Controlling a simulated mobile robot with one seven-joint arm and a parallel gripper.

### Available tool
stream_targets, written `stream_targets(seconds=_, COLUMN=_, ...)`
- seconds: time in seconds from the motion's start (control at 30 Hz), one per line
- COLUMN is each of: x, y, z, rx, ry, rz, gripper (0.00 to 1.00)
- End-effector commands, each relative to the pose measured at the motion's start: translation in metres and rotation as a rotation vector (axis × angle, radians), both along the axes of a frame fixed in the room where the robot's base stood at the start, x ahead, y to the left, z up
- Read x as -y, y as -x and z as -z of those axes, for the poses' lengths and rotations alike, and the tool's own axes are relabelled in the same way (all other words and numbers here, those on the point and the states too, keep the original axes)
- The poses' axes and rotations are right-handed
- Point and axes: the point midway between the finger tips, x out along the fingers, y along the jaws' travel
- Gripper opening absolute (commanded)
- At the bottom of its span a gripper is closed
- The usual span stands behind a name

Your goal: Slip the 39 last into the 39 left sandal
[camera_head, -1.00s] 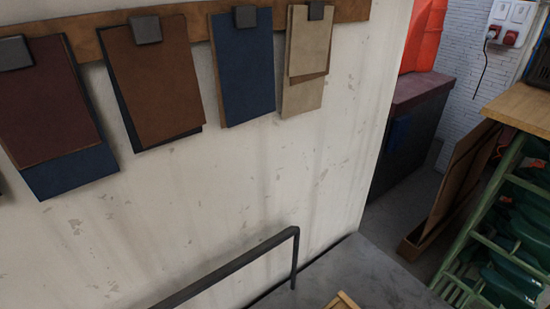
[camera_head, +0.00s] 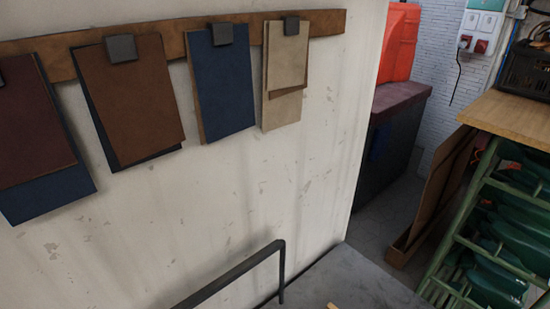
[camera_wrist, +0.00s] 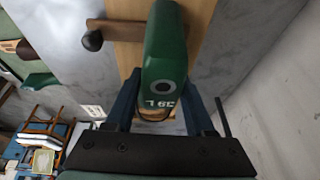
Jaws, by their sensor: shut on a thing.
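In the wrist view my gripper (camera_wrist: 160,98) is shut on a green last (camera_wrist: 166,52) marked "39 L", which has a dark round hole ringed in pale grey near its marked end. The last stands out between the two blue fingers, away from the palm. My gripper does not show in the head view. I cannot make out the sandal in either current view.
Behind the last is a wooden board (camera_wrist: 199,28) with a dark knob (camera_wrist: 92,40). Leather swatches (camera_head: 225,90) hang on the wall above a black rail (camera_head: 235,270).

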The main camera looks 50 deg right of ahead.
Motion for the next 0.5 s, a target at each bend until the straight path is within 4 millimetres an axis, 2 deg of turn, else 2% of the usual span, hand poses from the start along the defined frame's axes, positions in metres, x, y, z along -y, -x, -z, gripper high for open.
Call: stream_targets(seconds=0.5, x=0.020, y=0.004, z=0.000, rx=0.003, ry=0.003, rz=0.001, gripper=0.00)
